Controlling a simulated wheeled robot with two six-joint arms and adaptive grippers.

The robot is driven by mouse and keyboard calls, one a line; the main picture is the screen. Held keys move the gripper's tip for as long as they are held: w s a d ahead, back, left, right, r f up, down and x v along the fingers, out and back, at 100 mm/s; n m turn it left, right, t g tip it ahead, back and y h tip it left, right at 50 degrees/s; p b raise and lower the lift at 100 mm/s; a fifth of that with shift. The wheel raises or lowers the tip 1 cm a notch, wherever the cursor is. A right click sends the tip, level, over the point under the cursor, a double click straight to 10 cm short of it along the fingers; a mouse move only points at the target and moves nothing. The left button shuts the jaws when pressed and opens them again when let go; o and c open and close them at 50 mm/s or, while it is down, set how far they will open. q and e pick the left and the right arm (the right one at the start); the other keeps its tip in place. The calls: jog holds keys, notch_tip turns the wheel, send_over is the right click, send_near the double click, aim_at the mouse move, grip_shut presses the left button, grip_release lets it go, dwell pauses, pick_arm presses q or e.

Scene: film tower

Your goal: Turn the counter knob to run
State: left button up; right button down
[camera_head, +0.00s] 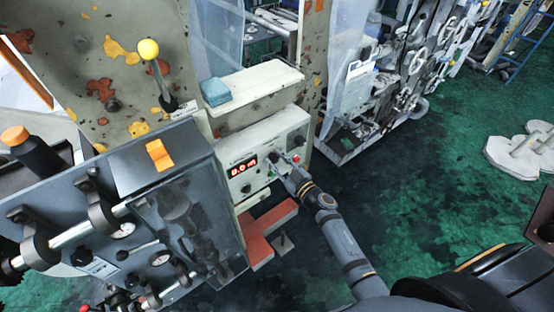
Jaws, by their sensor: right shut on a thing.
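The counter is a pale box (284,126) with a lit red display (243,168) that seems to read 0.0 m. My right arm comes in from the lower right, and my right gripper (275,162) is at the counter's front panel, right of the display. It is shut on a small knob there, which the fingers mostly hide; I cannot read its setting. Another small dark knob (246,188) sits below the display. A red button (298,140) is at the panel's right end. My left gripper is not in view.
A grey machine housing (160,160) with rollers and gauges stands left of the counter. A yellow-knobbed lever (149,50) rises behind it. A white shelf (262,85) with a blue block (215,91) is above the counter. A red step-shaped part (268,232) is below.

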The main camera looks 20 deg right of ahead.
jog(key=n, duration=0.3)
jog(key=shift+n, duration=0.3)
jog(key=n, duration=0.3)
jog(key=shift+a+f+n, duration=0.1)
jog(key=shift+n, duration=0.2)
jog(key=n, duration=0.3)
jog(key=shift+f+n, duration=0.1)
jog(key=shift+n, duration=0.2)
jog(key=shift+n+b, duration=0.6)
jog(key=shift+n, duration=1.3)
jog(key=c, duration=1)
grip_release()
jog(key=shift+s, duration=0.1)
